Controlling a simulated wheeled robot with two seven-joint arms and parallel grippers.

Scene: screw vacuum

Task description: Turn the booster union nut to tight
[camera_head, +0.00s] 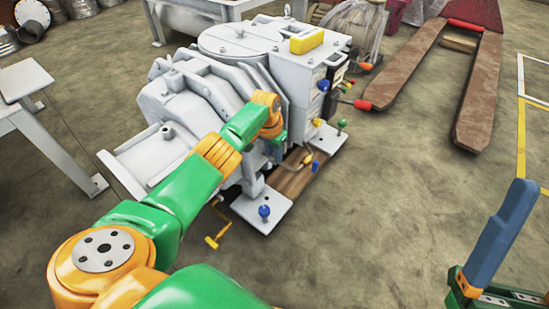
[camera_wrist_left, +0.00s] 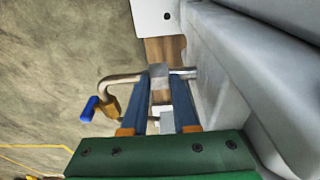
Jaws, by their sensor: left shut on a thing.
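The booster union nut looks to be the grey metal fitting (camera_wrist_left: 160,76) on a thin pipe beside the machine in the left wrist view. My left gripper (camera_wrist_left: 162,84) has its two blue fingers closed around this fitting. In the head view my left gripper (camera_head: 275,152) is low at the front side of the white vacuum machine (camera_head: 215,90), and the nut is hidden there. The bent pipe (camera_wrist_left: 118,79) runs from the fitting to a brass valve with a blue handle (camera_wrist_left: 90,108). My right gripper (camera_head: 500,235) shows one blue finger at the lower right, away from the machine.
Red and blue knobs (camera_head: 362,104) stick out from the machine's right side. A white foot plate (camera_head: 262,207) with a blue knob lies below the gripper. A pallet jack (camera_head: 480,90) stands at upper right, a white table (camera_head: 25,80) at left. Floor between is clear.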

